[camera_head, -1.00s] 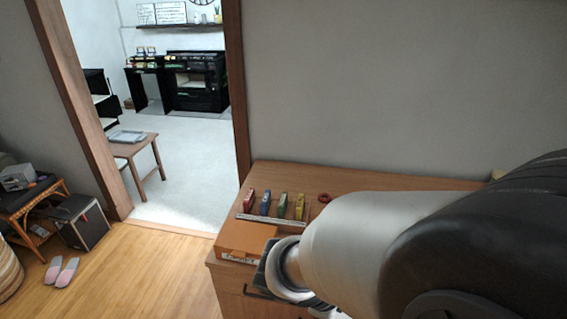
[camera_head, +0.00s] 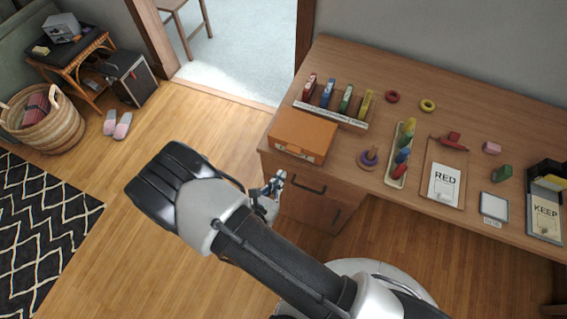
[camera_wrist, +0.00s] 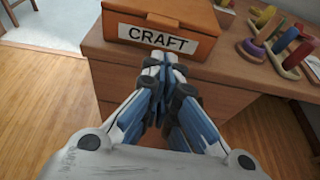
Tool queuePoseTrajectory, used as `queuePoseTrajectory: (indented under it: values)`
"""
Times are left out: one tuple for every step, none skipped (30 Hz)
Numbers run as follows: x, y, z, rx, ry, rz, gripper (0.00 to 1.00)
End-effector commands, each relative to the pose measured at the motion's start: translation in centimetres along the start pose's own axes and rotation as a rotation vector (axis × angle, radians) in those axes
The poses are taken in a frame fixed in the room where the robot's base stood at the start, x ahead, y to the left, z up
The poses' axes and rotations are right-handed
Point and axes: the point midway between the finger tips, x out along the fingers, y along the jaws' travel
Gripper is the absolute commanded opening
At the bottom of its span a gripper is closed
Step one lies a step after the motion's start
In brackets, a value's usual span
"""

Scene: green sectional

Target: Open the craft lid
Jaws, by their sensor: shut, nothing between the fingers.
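The craft box (camera_head: 304,132) is an orange-brown case at the front left corner of the desk. Its lid is closed. In the wrist view the craft box (camera_wrist: 192,46) shows a white label reading CRAFT (camera_wrist: 150,38) on its front face and a clasp above the label. My gripper (camera_head: 279,176) is in front of the desk edge, below the box front. In the wrist view my gripper (camera_wrist: 160,62) is shut and empty, its fingertips just below the label. I cannot tell whether the tips touch the box.
The desk (camera_head: 340,75) holds several coloured blocks in a row behind the box, a ring stack (camera_head: 369,158) and a peg tray (camera_head: 402,152) to its right, and a RED sign (camera_head: 445,185). A drawer handle (camera_head: 309,184) is below the box.

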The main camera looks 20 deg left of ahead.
Motion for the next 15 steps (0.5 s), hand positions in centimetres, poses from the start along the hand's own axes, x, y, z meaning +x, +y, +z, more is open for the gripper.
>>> queuePoseTrajectory:
  values:
    - [0.9,-0.2,-0.1,0.003,0.0,-0.007,0.0]
    - [1.4,-0.2,-0.1,0.004,-0.001,-0.008,0.0]
    - [2.1,-0.2,-0.1,0.005,-0.001,-0.008,0.0]
    - [2.7,-0.2,-0.1,0.006,-0.001,-0.009,0.0]
    - [3.3,-0.2,-0.1,0.006,-0.001,-0.009,0.0]
    - [4.1,-0.3,-0.1,0.006,-0.001,-0.01,0.0]
    - [4.6,-0.3,-0.1,0.005,-0.001,-0.009,0.0]
    - [5.2,-0.3,-0.1,0.006,-0.001,-0.01,0.0]
    - [5.9,-0.2,-0.1,0.007,-0.001,-0.009,0.0]
    - [6.4,-0.3,-0.1,0.007,-0.001,-0.009,0.0]
    - [6.8,-0.2,-0.1,0.005,-0.001,-0.008,0.0]
    - [7.4,-0.3,-0.1,0.005,-0.001,-0.009,0.0]
    - [7.7,-0.2,-0.1,0.005,-0.001,-0.008,0.0]
    - [8.1,-0.2,-0.1,0.005,-0.001,-0.007,0.0]
    - [8.4,-0.2,0.0,0.006,-0.001,-0.007,0.0]
